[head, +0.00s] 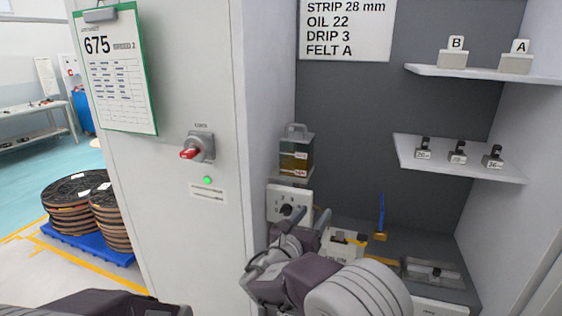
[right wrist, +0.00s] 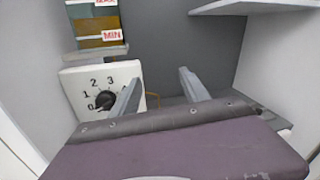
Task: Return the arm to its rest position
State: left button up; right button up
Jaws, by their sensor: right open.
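My right gripper (head: 314,216) is at the lower middle of the head view, in front of the cabinet's open bay. In the right wrist view its two fingers (right wrist: 158,88) stand apart with nothing between them. The numbered dial plate (head: 276,203) is just behind the fingers and partly hidden by them in the head view. In the right wrist view its black knob (right wrist: 105,100) is beside the left finger; contact cannot be told. A dark part of my own body shows at the lower left of the head view, but no left fingers show.
An oil reservoir (head: 296,155) stands above the dial. Shelves on the right hold blocks A (head: 516,63) and B (head: 453,58) and three small labelled tools (head: 457,152). A blue-handled brush (head: 381,217) and a metal tray (head: 432,272) are low in the bay. A red-handled switch (head: 190,153) juts from the cabinet front.

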jog(key=s+d+f+m+g+h+p, duration=0.1)
jog(key=s+d+m+g+h, duration=0.15)
jog(key=d, duration=0.55)
jog(key=s+d+m+g+h, duration=0.1)
jog(key=s+d+m+g, duration=0.25)
jog(key=d, duration=0.55)
jog(key=s+d+f+m+g+y+p, duration=0.1)
jog(key=s+d+f+m+g, duration=0.25)
jog(key=s, duration=0.25)
jog(key=s+d+f+m+g+y, duration=0.1)
jog(key=s+d+f+m+g, duration=0.2)
jog(key=s+d+f, duration=0.15)
jog(key=s+a+f+m+g+y, duration=0.2)
jog(key=s+a+f+m+y, duration=0.15)
jog(key=s+m, duration=0.2)
jog(key=s+a+f+m+g+y, duration=0.2)
jog(key=s+f+m+y, duration=0.15)
jog(key=s, duration=0.35)
jog(key=a+f+m+t+y, duration=0.2)
jog(key=a+f+m+y, duration=0.1)
jog(key=a+m, duration=0.6)
jog(key=shift+w+a+f+m+y+p, duration=0.15)
jog(key=shift+f+m+y+p, duration=0.2)
jog(key=shift+m, duration=0.6)
